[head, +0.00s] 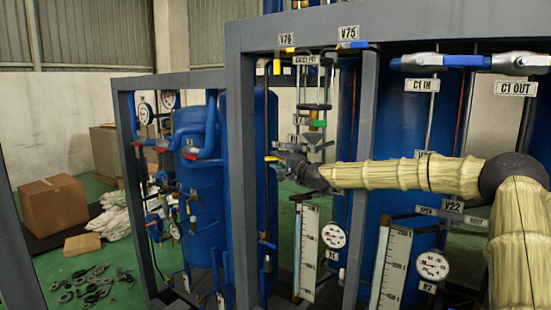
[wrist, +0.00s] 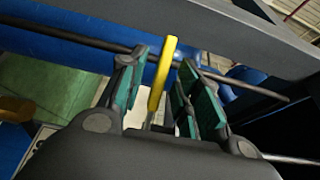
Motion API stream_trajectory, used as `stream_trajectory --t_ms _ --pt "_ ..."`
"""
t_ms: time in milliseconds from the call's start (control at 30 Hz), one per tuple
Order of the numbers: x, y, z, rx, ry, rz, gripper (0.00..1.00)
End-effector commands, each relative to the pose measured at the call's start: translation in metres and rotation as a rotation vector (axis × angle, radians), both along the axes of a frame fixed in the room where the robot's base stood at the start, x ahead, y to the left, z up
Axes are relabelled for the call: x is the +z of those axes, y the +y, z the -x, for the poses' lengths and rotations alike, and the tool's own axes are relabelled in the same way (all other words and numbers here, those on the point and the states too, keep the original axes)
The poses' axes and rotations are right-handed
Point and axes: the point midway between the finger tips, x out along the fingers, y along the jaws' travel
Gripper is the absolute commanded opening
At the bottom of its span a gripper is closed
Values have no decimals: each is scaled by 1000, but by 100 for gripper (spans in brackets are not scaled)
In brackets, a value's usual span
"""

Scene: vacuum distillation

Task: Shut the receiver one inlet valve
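A valve with a yellow lever handle (head: 271,159) sits at the front post of the grey frame in the head view; no label naming it as receiver one's inlet is readable. My gripper (head: 284,161) is right at this handle, its fingers small and partly hidden against dark pipework. In the wrist view the yellow handle (wrist: 162,75) stands upright between the green-padded fingers of my gripper (wrist: 160,88). The fingers are apart, with a visible gap beside the handle, so they surround it without clearly gripping it. The valve body is mostly hidden behind the gripper.
The grey frame post (head: 243,180) stands close beside my gripper. Labelled valves V76 (head: 287,40) and V75 (head: 348,33) are above. A level scale (head: 305,250) and pressure gauge (head: 333,236) are below. A blue vessel (head: 200,195) and cardboard box (head: 52,203) lie left.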

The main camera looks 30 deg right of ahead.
Motion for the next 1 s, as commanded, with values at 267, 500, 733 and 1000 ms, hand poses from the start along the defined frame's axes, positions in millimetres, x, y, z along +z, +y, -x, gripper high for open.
stream_trajectory --t_ms 267,500,733,1000 --pt "1 0 -19 -1 0 1 33" --pt "0 0 -25 0 0 1 33" --pt "0 0 -26 0 -1 0 33" --pt "0 0 -26 0 0 0 0"
